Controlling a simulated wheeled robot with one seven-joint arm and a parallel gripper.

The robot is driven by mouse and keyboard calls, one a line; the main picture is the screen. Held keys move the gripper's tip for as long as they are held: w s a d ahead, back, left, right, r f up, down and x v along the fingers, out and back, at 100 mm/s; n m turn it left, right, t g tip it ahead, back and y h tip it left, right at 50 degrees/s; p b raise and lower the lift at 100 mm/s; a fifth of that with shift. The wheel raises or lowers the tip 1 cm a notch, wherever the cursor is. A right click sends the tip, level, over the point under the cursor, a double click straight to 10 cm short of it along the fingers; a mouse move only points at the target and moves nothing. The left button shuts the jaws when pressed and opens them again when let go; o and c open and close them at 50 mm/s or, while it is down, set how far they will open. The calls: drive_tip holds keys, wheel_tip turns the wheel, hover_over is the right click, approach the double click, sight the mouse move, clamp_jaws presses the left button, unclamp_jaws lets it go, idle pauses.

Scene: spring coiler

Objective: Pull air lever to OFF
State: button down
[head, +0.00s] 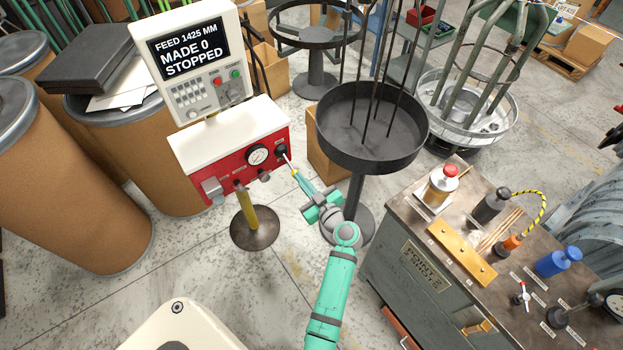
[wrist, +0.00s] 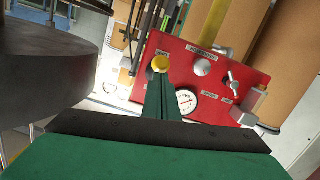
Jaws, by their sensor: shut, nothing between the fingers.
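The red panel (head: 229,168) of the white-topped machine carries a round gauge (head: 257,155). Right of the gauge, a lever with a pale rod (head: 287,158) sticks out from a black hub (head: 281,150) towards my gripper. A yellow knob (wrist: 160,63) shows at its end in the wrist view. My gripper (head: 297,175) is shut and empty, its fingertips right at the knob. I cannot tell whether they touch it. The fingers (wrist: 160,90) partly hide the lever in the wrist view. The labels are too small to read.
A display (head: 188,52) above the panel reads "FEED 1425 MM, MADE 0, STOPPED". A dark round pan (head: 372,150) on a stand is close right of my gripper. A workbench (head: 405,215) with tools stands at the right. Brown drums (head: 75,190) stand at the left.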

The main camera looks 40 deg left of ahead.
drive_tip(key=shift+f, duration=0.85)
drive_tip(key=shift+s, duration=0.1)
wheel_tip(320, 180, up, 4)
drive_tip(key=s+d+r, duration=0.1)
drive_tip(key=d, duration=0.2)
drive_tip(key=s+d+f, duration=0.3)
drive_tip(key=d, duration=0.4)
drive_tip(key=shift+d+f, duration=0.25)
drive_tip(key=shift+d, duration=0.15)
